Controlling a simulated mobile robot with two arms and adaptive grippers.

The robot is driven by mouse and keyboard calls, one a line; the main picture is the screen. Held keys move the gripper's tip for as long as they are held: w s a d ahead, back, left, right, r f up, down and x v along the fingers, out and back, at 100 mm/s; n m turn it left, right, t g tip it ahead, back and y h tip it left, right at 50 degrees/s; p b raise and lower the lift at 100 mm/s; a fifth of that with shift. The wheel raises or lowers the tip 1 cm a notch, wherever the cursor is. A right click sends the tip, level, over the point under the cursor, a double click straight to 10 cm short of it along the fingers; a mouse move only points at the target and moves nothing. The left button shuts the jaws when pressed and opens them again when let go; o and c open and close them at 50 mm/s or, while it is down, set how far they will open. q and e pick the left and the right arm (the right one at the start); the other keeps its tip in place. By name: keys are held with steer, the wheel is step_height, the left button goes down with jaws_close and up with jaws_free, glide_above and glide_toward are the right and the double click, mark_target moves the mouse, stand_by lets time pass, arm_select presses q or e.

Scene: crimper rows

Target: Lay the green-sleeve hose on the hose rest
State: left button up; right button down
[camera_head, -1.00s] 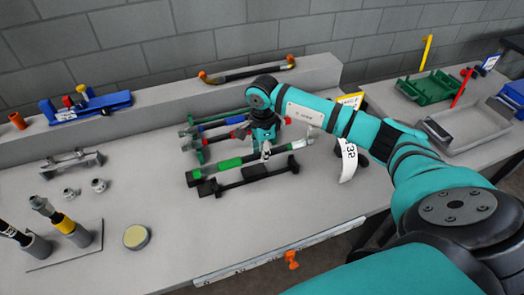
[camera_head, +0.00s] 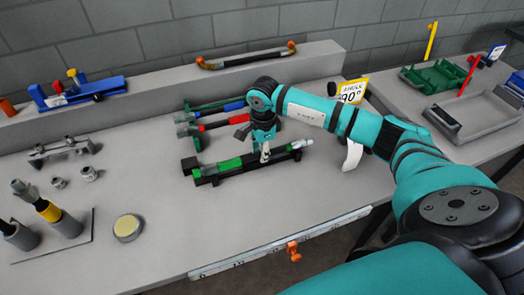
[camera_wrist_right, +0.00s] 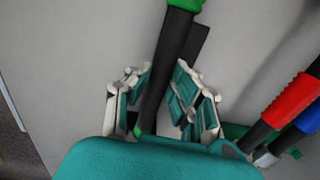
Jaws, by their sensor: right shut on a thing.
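The green-sleeve hose (camera_head: 230,165), black with green bands and a pale metal end at the right, lies along the black hose rest (camera_head: 212,181). My right gripper (camera_head: 265,156) is shut on its black stretch, right of the green sleeve. In the right wrist view the hose (camera_wrist_right: 170,65) runs between the fingers (camera_wrist_right: 160,100), with a dark bar of the rest (camera_wrist_right: 197,45) beside and beneath it. Whether the hose touches the rest all along is hard to tell. My left gripper is not in view.
A red-sleeve hose (camera_head: 216,124) and a blue-sleeve hose (camera_head: 234,106) lie just behind. A white curled tag (camera_head: 352,155) is right of the gripper. Standing hoses (camera_head: 48,211), a round tin (camera_head: 128,228) and metal fittings are at left. The bench front is clear.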

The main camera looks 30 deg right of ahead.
steer(key=shift+r, duration=0.1)
stand_by(0.3)
steer(key=shift+b, duration=0.35)
stand_by(0.7)
steer(key=c, duration=1.1)
jaws_free()
steer(key=shift+f, duration=0.2)
steer(key=r, duration=1.2)
steer(key=shift+s, duration=0.25)
